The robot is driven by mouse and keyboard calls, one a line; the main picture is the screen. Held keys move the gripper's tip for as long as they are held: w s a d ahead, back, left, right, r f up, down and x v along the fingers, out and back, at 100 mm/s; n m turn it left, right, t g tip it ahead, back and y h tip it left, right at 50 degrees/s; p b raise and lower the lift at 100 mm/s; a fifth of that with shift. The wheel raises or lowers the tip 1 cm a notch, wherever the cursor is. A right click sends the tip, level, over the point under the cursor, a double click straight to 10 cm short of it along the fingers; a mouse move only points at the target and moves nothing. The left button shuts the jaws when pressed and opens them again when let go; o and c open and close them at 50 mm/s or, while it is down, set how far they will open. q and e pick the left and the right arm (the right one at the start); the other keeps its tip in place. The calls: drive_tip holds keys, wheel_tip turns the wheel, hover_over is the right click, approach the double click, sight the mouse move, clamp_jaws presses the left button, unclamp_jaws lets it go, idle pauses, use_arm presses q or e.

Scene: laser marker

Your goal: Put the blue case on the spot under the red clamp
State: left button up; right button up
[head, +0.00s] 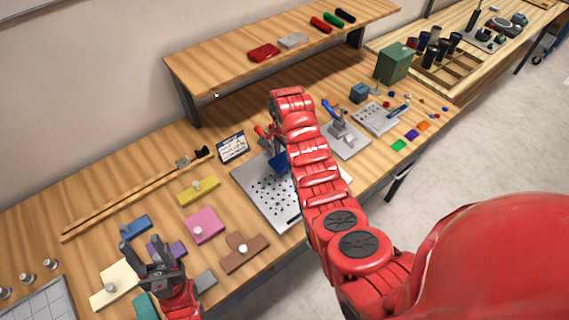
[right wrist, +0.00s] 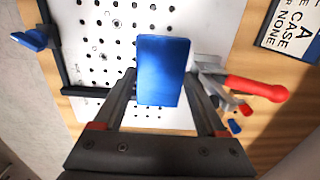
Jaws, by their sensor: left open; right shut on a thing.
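The blue case (right wrist: 163,70) is between the two fingers of my right gripper (right wrist: 160,78), which is shut on it. A small blue part of the case (head: 278,163) shows beside my right arm in the head view; that gripper is hidden behind the arm. The case is over the perforated metal plate (head: 259,195); I cannot tell whether it touches. The red clamp (right wrist: 255,88) is just right of the case in the right wrist view, and its red handle (head: 261,131) shows in the head view. My left gripper (head: 142,250) is open and empty above the table's near left.
A label card (head: 233,147) stands behind the plate. A blue-handled clamp (head: 331,110) is on another plate to the right. Coloured pieces, including a pink one (head: 204,225) and a brown one (head: 244,252), lie left of the plate. A raised shelf (head: 215,92) runs along the back.

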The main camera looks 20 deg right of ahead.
sight(285, 160)
drive_tip(key=shift+s+f, duration=0.25)
drive_tip(key=shift+f, duration=0.15)
drive_tip(key=shift+w+f+p, duration=0.2)
drive_tip(key=shift+f+p, duration=0.1)
drive_tip(key=shift+f, duration=1.3)
drive_tip(key=shift+f, duration=0.2)
drive_tip(key=o, duration=1.1)
drive_tip(key=shift+r, duration=0.1)
